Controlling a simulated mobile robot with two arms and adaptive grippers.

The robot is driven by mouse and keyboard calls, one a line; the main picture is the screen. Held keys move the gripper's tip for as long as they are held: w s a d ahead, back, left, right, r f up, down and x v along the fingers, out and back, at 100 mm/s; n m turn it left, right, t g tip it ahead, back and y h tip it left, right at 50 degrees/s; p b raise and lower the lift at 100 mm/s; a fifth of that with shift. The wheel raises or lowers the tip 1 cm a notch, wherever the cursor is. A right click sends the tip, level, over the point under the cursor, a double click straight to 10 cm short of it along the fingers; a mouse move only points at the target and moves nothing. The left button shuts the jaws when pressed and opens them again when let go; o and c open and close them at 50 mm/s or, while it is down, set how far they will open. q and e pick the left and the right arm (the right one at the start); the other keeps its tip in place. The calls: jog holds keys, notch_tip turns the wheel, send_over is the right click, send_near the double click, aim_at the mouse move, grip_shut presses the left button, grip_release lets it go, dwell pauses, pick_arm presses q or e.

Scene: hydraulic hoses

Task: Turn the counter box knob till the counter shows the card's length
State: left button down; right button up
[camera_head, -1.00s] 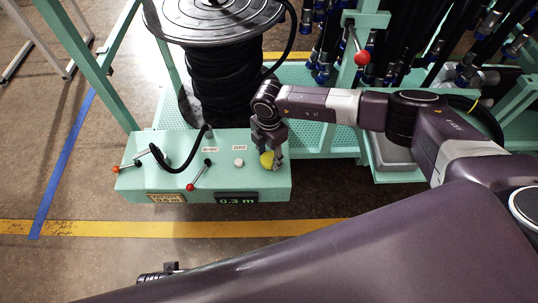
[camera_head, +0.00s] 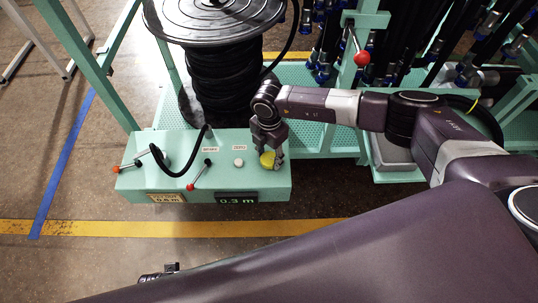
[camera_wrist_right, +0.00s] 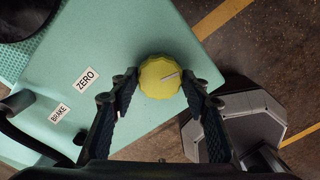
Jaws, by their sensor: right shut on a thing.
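The yellow counter box knob (camera_head: 267,160) sits at the right end of the pale green counter box (camera_head: 225,178). My right gripper (camera_head: 270,158) comes down over it from above. In the right wrist view the ribbed round knob (camera_wrist_right: 160,77), with a pale pointer line, sits between the two fingertips of the right gripper (camera_wrist_right: 160,88), which is shut on it. The counter display (camera_head: 237,199) on the front face reads 0.3 m in green.
Left of the knob are a white button (camera_head: 239,162) by the ZERO label (camera_wrist_right: 87,79) and a red-tipped brake lever (camera_head: 199,175). Another red-tipped lever (camera_head: 130,166) is at the left end. A hose reel (camera_head: 222,80) stands behind. The floor in front is clear.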

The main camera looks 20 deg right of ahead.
aim_at(269, 157)
jog(key=shift+w+d+r+n, duration=0.1)
jog(key=shift+n, duration=0.85)
jog(key=shift+w+n, duration=0.1)
jog(key=shift+n, duration=0.85)
dwell(1.2)
jog(key=shift+n, duration=1.7)
dwell(2.1)
jog(key=o, duration=1.1)
jog(key=shift+s, duration=0.1)
jog(key=shift+o, duration=0.2)
notch_tip(269, 157, up, 12)
